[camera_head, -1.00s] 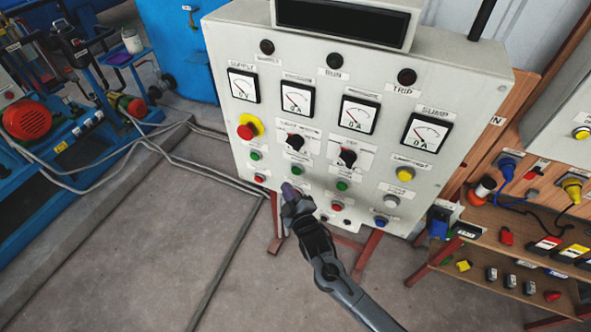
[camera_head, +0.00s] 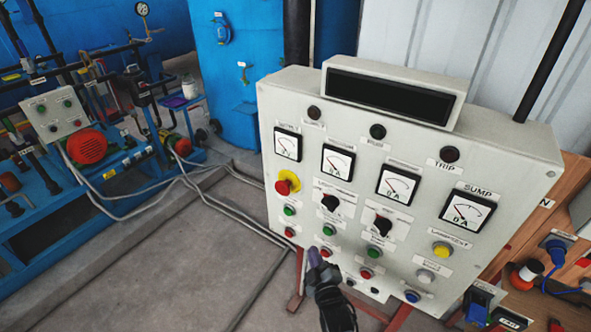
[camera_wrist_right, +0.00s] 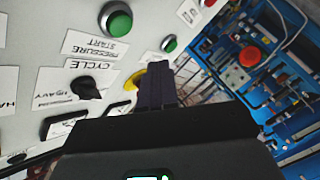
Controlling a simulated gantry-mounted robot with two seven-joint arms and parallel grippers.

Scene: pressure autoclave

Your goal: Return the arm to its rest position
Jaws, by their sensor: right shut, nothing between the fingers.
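My right gripper (camera_head: 316,262) is shut and empty, low in front of the grey control panel (camera_head: 300,100) in the head view. Its fingertips overlap the lower rows of buttons there; I cannot tell whether they touch the panel. In the right wrist view the closed dark fingers (camera_wrist_right: 155,88) point toward the panel face. A green button (camera_wrist_right: 116,19) and a black selector knob (camera_wrist_right: 88,88) show beside them. My left gripper is not in view.
The panel carries gauges, lamps, knobs and a red emergency button (camera_head: 287,183) on yellow. A wooden shelf with plugs and sockets stands at the right. Blue machinery with a red motor (camera_head: 87,147) stands at the left. The floor (camera_head: 150,270) at lower left is clear.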

